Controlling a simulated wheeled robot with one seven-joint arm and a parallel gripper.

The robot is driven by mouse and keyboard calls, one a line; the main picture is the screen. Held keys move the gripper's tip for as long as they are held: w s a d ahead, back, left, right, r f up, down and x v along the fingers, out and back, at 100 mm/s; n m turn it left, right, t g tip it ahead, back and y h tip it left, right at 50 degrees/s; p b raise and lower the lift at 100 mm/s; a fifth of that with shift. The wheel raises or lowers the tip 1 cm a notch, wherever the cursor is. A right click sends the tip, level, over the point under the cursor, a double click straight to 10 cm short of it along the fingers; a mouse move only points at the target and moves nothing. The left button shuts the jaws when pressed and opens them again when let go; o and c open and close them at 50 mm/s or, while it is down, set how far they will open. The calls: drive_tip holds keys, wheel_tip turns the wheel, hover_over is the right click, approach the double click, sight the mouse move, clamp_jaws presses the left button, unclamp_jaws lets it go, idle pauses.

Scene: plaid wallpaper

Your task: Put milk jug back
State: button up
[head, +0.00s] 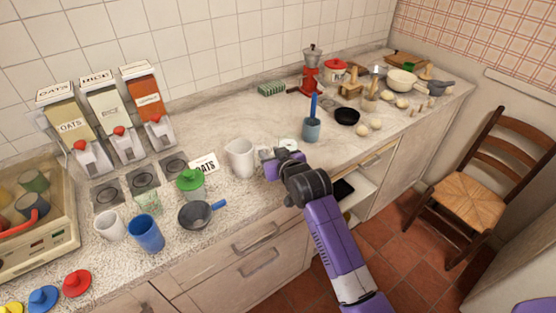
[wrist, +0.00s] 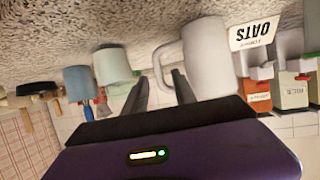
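The white milk jug (head: 241,158) stands upright on the counter, left of my gripper (head: 272,158). In the wrist view, which is upside down, the jug (wrist: 208,62) shows large, with its handle turned toward my gripper (wrist: 159,76). The two dark fingers are apart, and the handle lies at or between their tips. I cannot tell whether they touch it. Nothing is lifted.
A pale cup (wrist: 112,65) stands close on the gripper's other side. A blue-grey cup with a blue-handled tool (head: 312,130) is behind it. An OATS card (head: 205,163), a green-lidded jar (head: 190,182) and a dark pan (head: 196,214) are left of the jug.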

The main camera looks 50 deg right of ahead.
drive_tip(key=b+v, duration=0.1)
drive_tip(key=v, duration=1)
drive_tip(key=s+a+f+n+t+y, duration=0.1)
drive_tip(key=s+a+f+n+y, duration=0.15)
drive_tip(key=s+a, duration=0.45)
drive_tip(key=s+a+f+n+t+y, duration=0.1)
drive_tip(key=s+a+f, duration=0.2)
drive_tip(key=s+a, duration=0.4)
drive_tip(key=s+a+r+n+y, duration=0.1)
drive_tip(key=s+a+r, duration=0.1)
drive_tip(key=s+a, duration=0.2)
drive_tip(key=s+a+r+n+y, duration=0.1)
drive_tip(key=s+a+r, duration=0.2)
drive_tip(key=s, duration=0.7)
drive_tip(key=shift+s+a+t+y, duration=0.3)
drive_tip(key=shift+s+a+y, duration=0.05)
drive_tip(key=shift+a, duration=0.7)
